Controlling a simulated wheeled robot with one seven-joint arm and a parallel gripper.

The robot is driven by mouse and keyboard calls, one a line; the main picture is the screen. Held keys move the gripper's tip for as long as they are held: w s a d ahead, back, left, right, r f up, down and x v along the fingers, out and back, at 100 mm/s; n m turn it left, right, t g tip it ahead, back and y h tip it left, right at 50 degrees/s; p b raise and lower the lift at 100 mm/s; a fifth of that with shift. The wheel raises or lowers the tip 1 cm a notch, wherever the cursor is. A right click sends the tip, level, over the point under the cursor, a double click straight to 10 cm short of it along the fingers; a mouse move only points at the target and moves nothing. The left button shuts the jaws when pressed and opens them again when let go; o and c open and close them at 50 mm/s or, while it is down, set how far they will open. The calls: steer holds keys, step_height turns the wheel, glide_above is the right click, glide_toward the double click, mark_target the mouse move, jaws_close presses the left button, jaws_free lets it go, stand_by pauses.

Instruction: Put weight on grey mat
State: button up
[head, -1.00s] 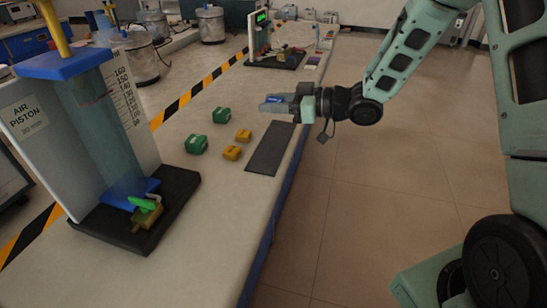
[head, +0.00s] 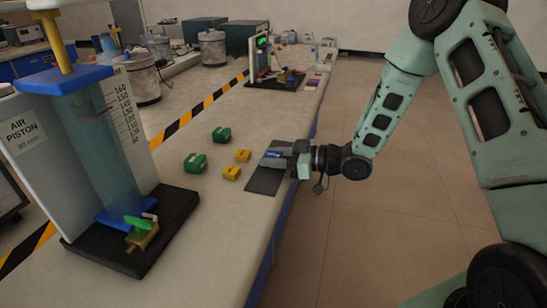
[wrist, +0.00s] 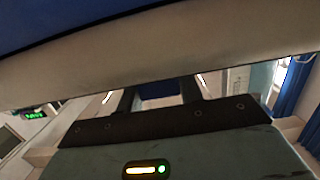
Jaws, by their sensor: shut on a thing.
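The grey mat (head: 263,182) is a dark flat rectangle near the right edge of the bench. My gripper (head: 274,157) is over its far part in the head view, with the fingers pointing left. It is shut on a blue weight (head: 273,154), mostly hidden between the fingers. The wrist view also shows a dark blue piece of the weight (wrist: 160,103) between the fingers. I cannot tell whether the weight touches the mat. Two green weights (head: 195,162) and two yellow weights (head: 231,172) stand on the bench left of the mat.
The air piston stand (head: 165,225) with its black base is at the near left. Another apparatus (head: 275,80) stands at the far end of the bench. Yellow-black tape (head: 205,104) runs along the bench. The near part of the mat is bare.

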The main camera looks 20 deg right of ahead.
steer(key=shift+f, duration=0.15)
steer(key=o, duration=1.2)
